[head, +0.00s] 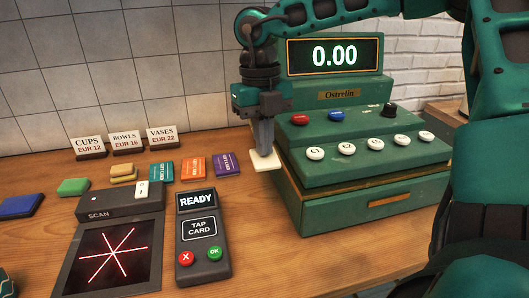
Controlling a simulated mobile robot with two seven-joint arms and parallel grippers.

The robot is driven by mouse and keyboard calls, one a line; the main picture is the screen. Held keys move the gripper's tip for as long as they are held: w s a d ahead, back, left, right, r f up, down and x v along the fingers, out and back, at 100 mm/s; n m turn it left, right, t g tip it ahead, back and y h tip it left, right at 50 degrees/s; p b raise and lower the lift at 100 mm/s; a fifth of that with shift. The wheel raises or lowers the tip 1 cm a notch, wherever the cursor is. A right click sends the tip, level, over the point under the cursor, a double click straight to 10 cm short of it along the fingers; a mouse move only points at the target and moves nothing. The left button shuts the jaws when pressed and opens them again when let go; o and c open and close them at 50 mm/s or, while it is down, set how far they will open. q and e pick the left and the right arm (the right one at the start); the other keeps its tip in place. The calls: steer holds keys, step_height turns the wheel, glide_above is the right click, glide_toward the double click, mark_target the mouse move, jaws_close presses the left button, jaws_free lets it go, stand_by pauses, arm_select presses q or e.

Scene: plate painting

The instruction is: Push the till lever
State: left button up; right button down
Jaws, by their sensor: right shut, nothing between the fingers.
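The till (340,205) is a green box with a display (335,55) reading 0.00 and a closed drawer front below. A small flat white piece (266,163) sits just left of the till's side. I cannot tell whether it is the till's lever or a loose tile. A black knob (390,108) stands on the till's upper right. My right gripper (265,150) points down, shut and empty, with its tips right at the white piece. I cannot tell whether they touch it. My left gripper is not in view.
A card reader (203,240) and a scanner (112,250) stand left of the till. Several gift cards (193,168), price signs (162,138) and coloured blocks (74,187) lie behind them. Bare wooden counter (262,255) lies between reader and till. A tiled wall closes the back.

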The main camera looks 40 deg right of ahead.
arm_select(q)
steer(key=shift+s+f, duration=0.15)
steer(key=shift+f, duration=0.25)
arm_select(e)
steer(key=shift+w+d+f, duration=0.1)
steer(key=shift+w+f, duration=0.05)
steer(key=shift+f, duration=0.1)
arm_select(q)
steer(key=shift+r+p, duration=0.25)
steer(key=shift+p, duration=0.15)
arm_select(e)
steer(key=w, duration=0.1)
steer(key=w+r, duration=0.1)
steer(key=shift+w+d, duration=0.35)
steer(key=shift+d, duration=0.05)
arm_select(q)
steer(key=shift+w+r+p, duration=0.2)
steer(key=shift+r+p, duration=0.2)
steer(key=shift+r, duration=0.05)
arm_select(e)
step_height(320, 180, up, 13)
steer(key=w, duration=0.1)
steer(key=shift+d, duration=0.2)
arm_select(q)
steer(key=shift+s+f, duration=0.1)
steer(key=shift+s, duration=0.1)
arm_select(e)
steer(key=shift+w+f, duration=0.1)
steer(key=shift+f, duration=0.05)
